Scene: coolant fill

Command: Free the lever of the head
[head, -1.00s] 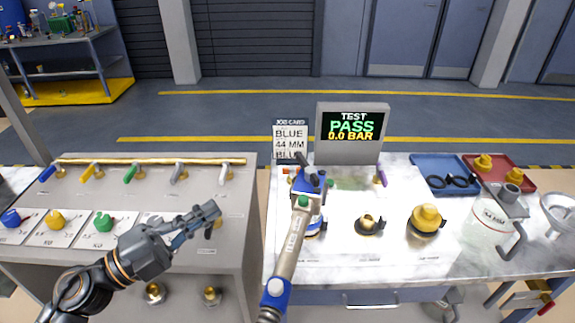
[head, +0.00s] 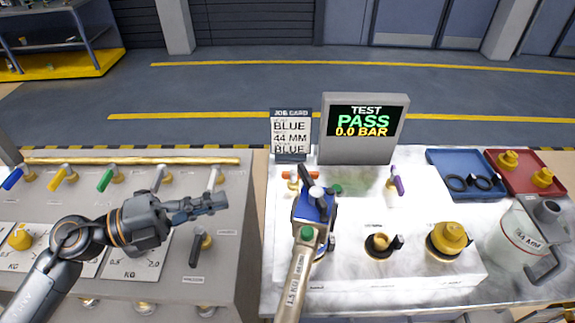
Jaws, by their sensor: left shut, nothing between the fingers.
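The blue filling head (head: 313,206) sits on the white bench, with a long beige handle or hose (head: 294,285) running from it toward the bottom edge. A dark lever (head: 308,174) stands up and tilts left at the top of the head. I cannot tell whether it is latched. My left gripper (head: 224,200) is shut and empty, above the grey valve panel, left of the head and clear of it. My right gripper is not in view.
The grey panel (head: 228,262) carries several coloured valve levers and a dark lever (head: 197,250). A screen (head: 364,145) reads PASS, 0.0 BAR, beside a job card (head: 290,150).

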